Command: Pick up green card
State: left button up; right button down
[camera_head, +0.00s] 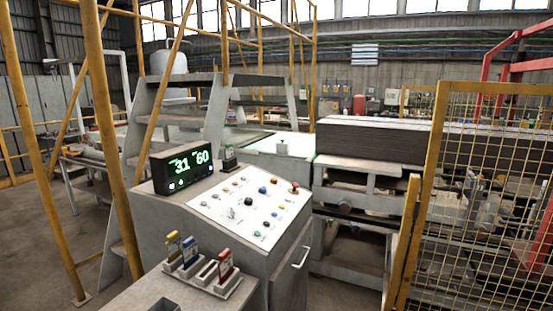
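A grey card rack (236,291) stands on the low grey surface at the front. It holds a yellow card (173,244), a blue card (190,251) and a red card (225,262), all upright. The slot between the blue and red cards looks empty. A small dark holder (229,164) stands on the control console beside the display. A small upright piece with a greenish tint (229,150) sits in it, too small to tell for certain whether it is the green card. Neither of my grippers is in view.
The sloped console (200,255) carries a white button panel (250,208) and a black display (182,168) with green digits. Yellow posts (110,130) rise at left; a yellow mesh fence (480,200) stands at right.

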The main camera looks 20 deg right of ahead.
aim_at(229, 152)
jog(key=u, duration=0.4)
jog(key=k, duration=0.15)
jog(key=z, duration=1.65)
jog(key=i, duration=2.4)
jog(key=u, duration=0.8)
